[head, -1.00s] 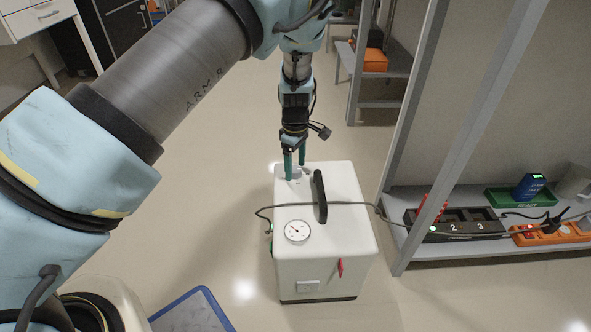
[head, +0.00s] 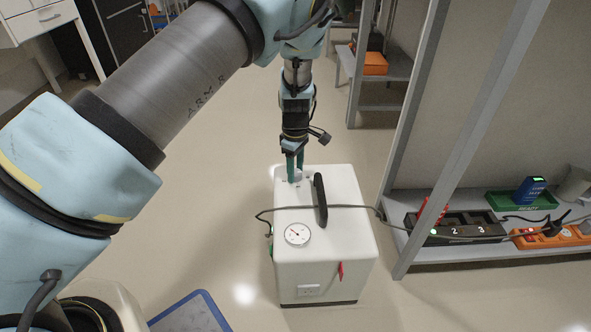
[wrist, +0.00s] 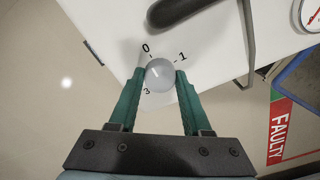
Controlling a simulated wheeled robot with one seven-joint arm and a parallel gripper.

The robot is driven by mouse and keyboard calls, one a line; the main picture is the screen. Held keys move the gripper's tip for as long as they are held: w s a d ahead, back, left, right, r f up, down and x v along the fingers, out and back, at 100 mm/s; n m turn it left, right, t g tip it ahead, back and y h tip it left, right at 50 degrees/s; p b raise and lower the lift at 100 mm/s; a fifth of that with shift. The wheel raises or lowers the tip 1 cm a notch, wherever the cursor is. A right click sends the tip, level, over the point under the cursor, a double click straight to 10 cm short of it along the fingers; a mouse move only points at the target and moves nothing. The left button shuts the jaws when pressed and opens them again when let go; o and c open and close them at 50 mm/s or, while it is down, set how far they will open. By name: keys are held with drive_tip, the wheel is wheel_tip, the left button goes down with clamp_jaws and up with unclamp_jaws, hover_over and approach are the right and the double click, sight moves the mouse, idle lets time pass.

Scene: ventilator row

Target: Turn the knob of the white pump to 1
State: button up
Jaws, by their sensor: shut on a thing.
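The white pump (head: 330,262) stands on the floor, with a black handle and a round gauge (head: 297,234) on top. Its grey round knob (wrist: 160,73) is at the far left corner of the top. Marks 0, 1 and 3 show around the knob in the wrist view, with 1 to its right. A small pale line shows on the knob, but I cannot tell which mark it points to. My gripper (head: 295,180) points down, and its green fingers are shut on the knob, one on each side. In the wrist view my gripper (wrist: 158,82) partly covers the dial area.
A dark cable (head: 345,206) runs across the pump top to a shelf (head: 402,262) on the right. The shelf holds a numbered black rack (head: 475,225) and an orange power strip (head: 555,237). A FAULTY sign (wrist: 279,130) shows in the wrist view.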

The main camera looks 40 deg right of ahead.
clamp_jaws()
drive_tip(key=shift+r+m+p, duration=0.1)
drive_tip(key=shift+m+p, duration=0.25)
drive_tip(key=shift+m, duration=0.05)
drive_tip(key=shift+m+p, duration=0.5)
drive_tip(key=m+p, duration=0.3)
drive_tip(key=m, duration=0.3)
drive_tip(key=shift+p, duration=0.3)
drive_tip(key=m+p, duration=0.1)
drive_tip(key=m, duration=0.3)
drive_tip(key=shift+m+p, duration=0.65)
drive_tip(key=shift+m, duration=1.55)
